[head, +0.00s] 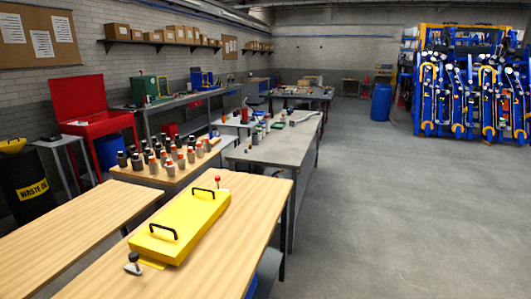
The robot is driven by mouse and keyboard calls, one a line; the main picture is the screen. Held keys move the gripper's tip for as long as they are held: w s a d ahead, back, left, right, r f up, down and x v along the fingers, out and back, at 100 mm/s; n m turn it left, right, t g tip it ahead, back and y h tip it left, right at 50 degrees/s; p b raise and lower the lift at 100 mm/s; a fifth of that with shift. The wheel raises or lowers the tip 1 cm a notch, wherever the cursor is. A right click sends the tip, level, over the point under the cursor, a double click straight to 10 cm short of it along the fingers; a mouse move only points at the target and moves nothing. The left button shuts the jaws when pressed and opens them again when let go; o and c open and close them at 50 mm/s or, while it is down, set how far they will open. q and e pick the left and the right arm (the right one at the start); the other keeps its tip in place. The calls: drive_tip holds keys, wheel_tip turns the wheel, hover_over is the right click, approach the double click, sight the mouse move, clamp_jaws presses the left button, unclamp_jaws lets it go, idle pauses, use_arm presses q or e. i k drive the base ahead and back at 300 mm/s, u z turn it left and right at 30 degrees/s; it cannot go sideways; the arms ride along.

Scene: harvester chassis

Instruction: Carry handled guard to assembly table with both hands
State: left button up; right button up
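A yellow guard (183,222) with two black handles lies flat on a wooden table (239,240) in the head view. One handle (163,232) is at its near end and the other handle (204,191) is at its far end. A small dark knobbed part (133,263) stands at the guard's near left corner, and a small red-topped part (217,181) stands near its far end. Neither of my grippers is in the picture. I cannot tell which of the tables is the assembly table.
A second wooden table (70,232) at the left has a bare top. Behind, a wooden table holds several bottles (165,157), and a grey table (272,150) carries small parts. A waste oil drum (27,185) stands far left. Open floor (410,210) lies to the right.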

sight(288, 142)
drive_tip(key=z, duration=1)
drive_tip(key=i, duration=2.55)
drive_tip(key=u, duration=2.25)
